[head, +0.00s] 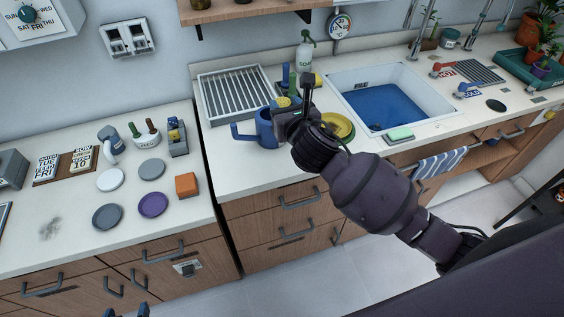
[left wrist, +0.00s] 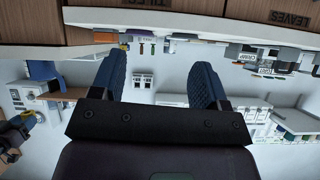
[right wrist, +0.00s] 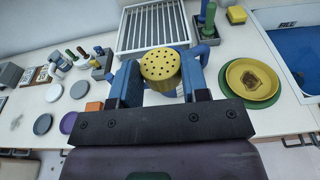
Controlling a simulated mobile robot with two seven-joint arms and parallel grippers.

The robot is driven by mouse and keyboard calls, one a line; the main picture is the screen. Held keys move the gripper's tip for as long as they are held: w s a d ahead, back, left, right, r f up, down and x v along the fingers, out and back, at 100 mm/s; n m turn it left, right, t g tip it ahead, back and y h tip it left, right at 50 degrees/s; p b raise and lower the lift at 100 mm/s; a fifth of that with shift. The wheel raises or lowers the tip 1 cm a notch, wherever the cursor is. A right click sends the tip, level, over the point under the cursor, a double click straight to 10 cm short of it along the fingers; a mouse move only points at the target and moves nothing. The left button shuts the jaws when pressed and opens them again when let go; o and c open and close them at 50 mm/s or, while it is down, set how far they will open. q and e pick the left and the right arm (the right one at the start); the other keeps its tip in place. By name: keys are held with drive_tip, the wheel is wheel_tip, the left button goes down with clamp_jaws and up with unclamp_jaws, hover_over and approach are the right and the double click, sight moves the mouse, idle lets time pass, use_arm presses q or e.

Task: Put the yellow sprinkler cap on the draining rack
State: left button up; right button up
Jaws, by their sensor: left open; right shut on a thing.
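The yellow sprinkler cap (right wrist: 160,67), round with dark holes on top, is between the fingers of my right gripper (right wrist: 160,82), which is shut on it. In the head view the cap (head: 283,101) shows just behind the right gripper (head: 293,112), by the blue watering can (head: 243,134). My gripper hides part of the can; I cannot tell if cap and can touch. The draining rack (head: 236,93), white-framed with grey slats, lies empty behind the can, left of the sink; it also shows in the right wrist view (right wrist: 153,27). My left gripper (left wrist: 157,85) is open and empty; its tips (head: 125,310) show at the head view's bottom edge.
A yellow plate (head: 338,125) on a green one lies right of the can. The sink (head: 392,100) holds blue water. Several coasters and an orange block (head: 186,185) are on the left counter.

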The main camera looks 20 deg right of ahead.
drive_tip(key=b, duration=0.3)
hover_over(285, 169)
wheel_tip(285, 169, down, 16)
use_arm(q)
drive_tip(key=shift+w+d+f+b, duration=0.1)
drive_tip(key=shift+w+f+b, duration=0.2)
drive_tip(key=shift+w+f, duration=0.25)
drive_tip(key=shift+w+d+f+b, duration=0.1)
drive_tip(key=shift+w+f+b, duration=0.2)
drive_tip(key=shift+f, duration=0.35)
use_arm(e)
drive_tip(key=shift+f, duration=1.85)
drive_tip(key=shift+f, duration=0.25)
drive_tip(key=o, duration=0.9)
use_arm(q)
drive_tip(key=shift+s+a+f, duration=0.1)
drive_tip(key=shift+s+f, duration=0.15)
drive_tip(key=shift+f, duration=0.1)
drive_tip(key=shift+f, duration=0.15)
drive_tip(key=shift+w+r, duration=0.2)
drive_tip(key=shift+r, duration=0.05)
use_arm(e)
drive_tip(key=s, duration=0.3)
drive_tip(key=s+r, duration=0.1)
drive_tip(key=s, duration=0.6)
drive_tip(key=shift+s+a+r, duration=0.2)
drive_tip(key=shift+s+a, duration=0.1)
drive_tip(key=shift+s, duration=0.05)
